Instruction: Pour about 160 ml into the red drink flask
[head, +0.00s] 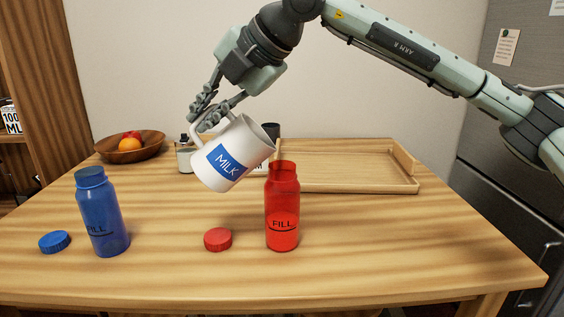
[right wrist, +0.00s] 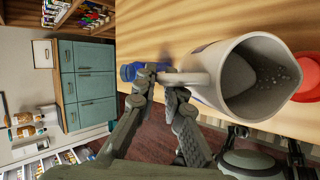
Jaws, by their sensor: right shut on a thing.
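The red drink flask (head: 283,200) stands upright and uncapped on the table, with a black FILL mark low on its side. Its lower part looks brighter, but I cannot tell the liquid level surely. My right gripper (head: 206,112) is shut on the handle of a white jug (head: 205,172) labelled MILK. The jug is held above the table, tilted right, its lip close to the flask's mouth. No stream shows between them. In the right wrist view the jug's grey inside (right wrist: 262,80) shows, with the red flask (right wrist: 309,77) beyond its rim.
A red cap (head: 218,239) lies left of the red flask. A blue flask (head: 102,215) and blue cap (head: 54,241) are at the left. A fruit bowl (head: 110,154), a small jar (head: 185,160) and a wooden tray (head: 350,187) stand behind. The front right is clear.

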